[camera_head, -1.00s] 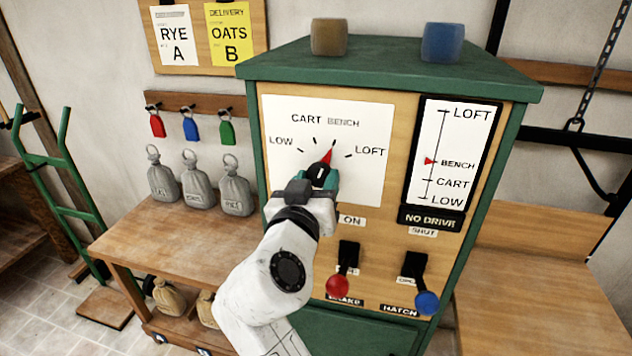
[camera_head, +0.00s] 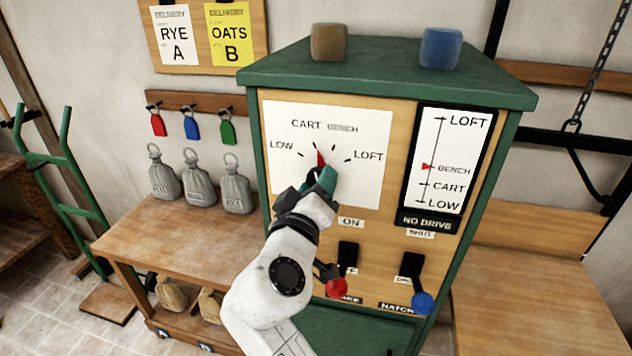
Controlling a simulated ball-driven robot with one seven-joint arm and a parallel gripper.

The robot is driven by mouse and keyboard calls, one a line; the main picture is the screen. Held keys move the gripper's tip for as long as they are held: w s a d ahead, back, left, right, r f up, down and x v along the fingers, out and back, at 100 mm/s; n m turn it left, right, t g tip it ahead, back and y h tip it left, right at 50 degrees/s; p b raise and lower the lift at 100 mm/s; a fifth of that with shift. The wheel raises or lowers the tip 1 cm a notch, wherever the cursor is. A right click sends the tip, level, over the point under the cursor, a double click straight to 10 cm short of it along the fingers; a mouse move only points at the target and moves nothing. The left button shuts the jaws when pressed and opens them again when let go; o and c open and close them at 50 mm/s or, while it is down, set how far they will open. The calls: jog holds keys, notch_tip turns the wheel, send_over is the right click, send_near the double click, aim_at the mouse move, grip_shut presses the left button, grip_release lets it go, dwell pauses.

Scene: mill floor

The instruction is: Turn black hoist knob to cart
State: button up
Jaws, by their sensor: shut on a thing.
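The black hoist knob (camera_head: 311,176) is on the white dial plate (camera_head: 371,130) of the green-framed cabinet. Its red pointer (camera_head: 321,159) points up and slightly left, close to the CART mark. My gripper (camera_head: 319,181) is shut on the knob from the front, its jaws turned at a slant, and hides much of it. On the black-framed gauge (camera_head: 447,160) at the right, the red marker (camera_head: 427,167) sits at BENCH.
Below the dial are a red-knobbed lever (camera_head: 337,287) and a blue-knobbed lever (camera_head: 422,303), the red one close beside my arm. A brown block (camera_head: 329,42) and a blue block (camera_head: 441,48) stand on the cabinet top. Grey weights (camera_head: 198,182) stand on the left bench.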

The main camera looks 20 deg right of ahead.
jog(key=shift+n, duration=0.5)
jog(key=o, duration=1)
jog(key=shift+o, duration=0.2)
jog(key=shift+a, duration=0.1)
jog(key=b+v, duration=0.2)
jog(key=v, duration=0.8)
jog(key=shift+s+a+b, duration=0.2)
jog(key=shift+s+b, duration=0.1)
